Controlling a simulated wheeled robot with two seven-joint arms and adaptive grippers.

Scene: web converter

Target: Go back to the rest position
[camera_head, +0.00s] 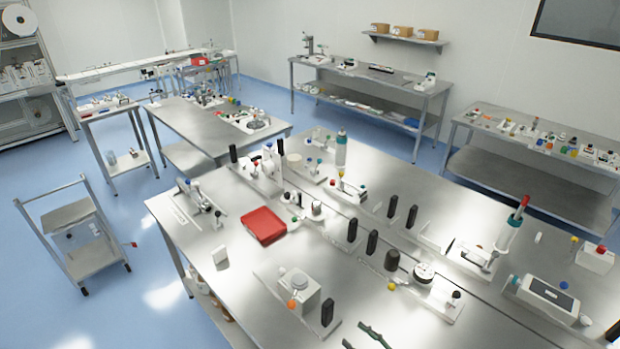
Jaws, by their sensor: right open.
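My right gripper (613,331) shows only as a small dark part at the right edge, low down, over the near right corner of the steel workbench (330,262). Most of it is cut off by the frame, and nothing is seen held in it. It is close to the white device with a dark screen (551,294). My left gripper is not in view.
The workbench carries a red tray (263,226), a white block-shaped device (298,292), several black upright posts and a red-topped cylinder (511,226). A green part (373,336) lies at the front edge.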

